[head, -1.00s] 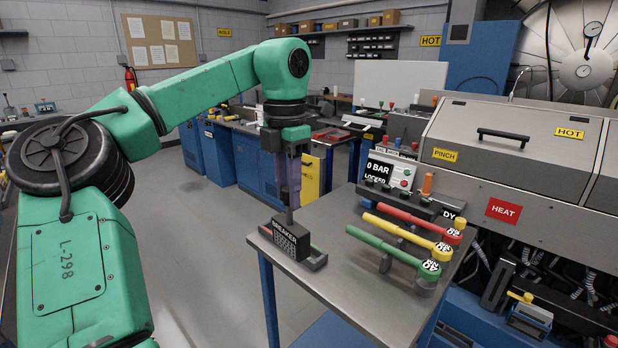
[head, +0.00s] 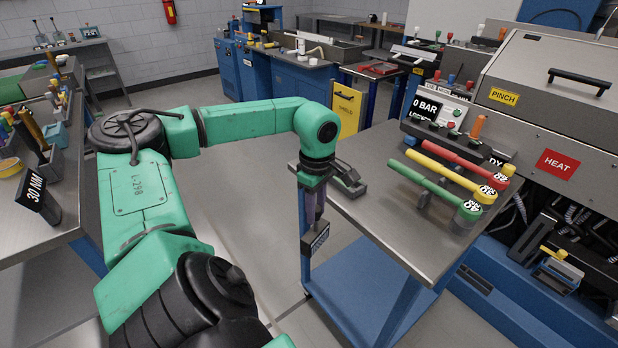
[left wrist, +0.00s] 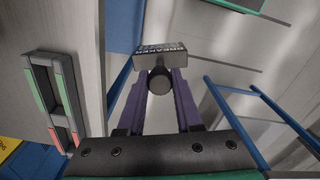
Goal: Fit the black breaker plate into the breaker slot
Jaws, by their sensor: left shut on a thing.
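The black breaker plate (head: 316,240), a small dark block with white lettering, hangs below my left gripper (head: 318,212), beside the near left corner of the steel-topped cart and lower than its top. In the left wrist view the purple fingers (left wrist: 160,84) are shut on the plate's round dark stem, and its lettered block (left wrist: 160,56) is beyond the fingertips. An empty grey holder (head: 348,182) with coloured strips sits on the cart's corner and also shows in the left wrist view (left wrist: 54,100). I cannot tell which opening is the breaker slot. My right gripper is out of view.
The steel cart top (head: 395,215) carries green (head: 428,184), yellow (head: 450,172) and red (head: 466,160) rods in a rack. The hot machine (head: 560,110) stands at right. A bench (head: 45,225) with tools stands at left. Open floor lies between.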

